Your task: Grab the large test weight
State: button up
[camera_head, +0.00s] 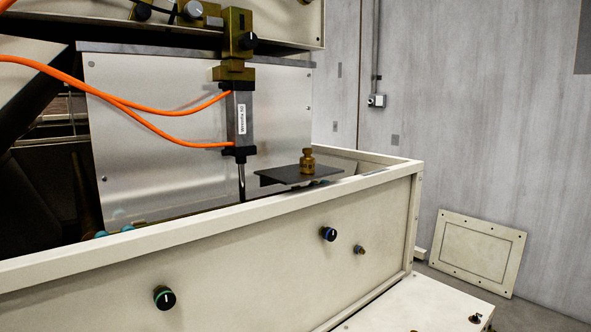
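A brass test weight (307,162) with a narrow neck and knob top stands upright on a small dark flat plate (285,176). The plate is inside the cream machine housing, in front of a shiny metal panel, in the head view. No second weight shows for comparing size. My gripper is not in view.
A cylinder (241,122) with orange hoses (120,102) hangs just left of the plate, its rod pointing down. The cream housing wall (230,245) with black knobs (328,234) stands in front. A framed panel (478,251) leans on the grey wall at right.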

aim_at(307, 164)
jog(key=i+l+u, duration=0.15)
jog(key=l, duration=0.3)
jog(key=i+l+u, duration=0.15)
jog(key=l, duration=0.3)
jog(key=i+l+u, duration=0.15)
jog(key=l, duration=0.3)
jog(key=l+u, duration=0.15)
jog(key=l, duration=0.35)
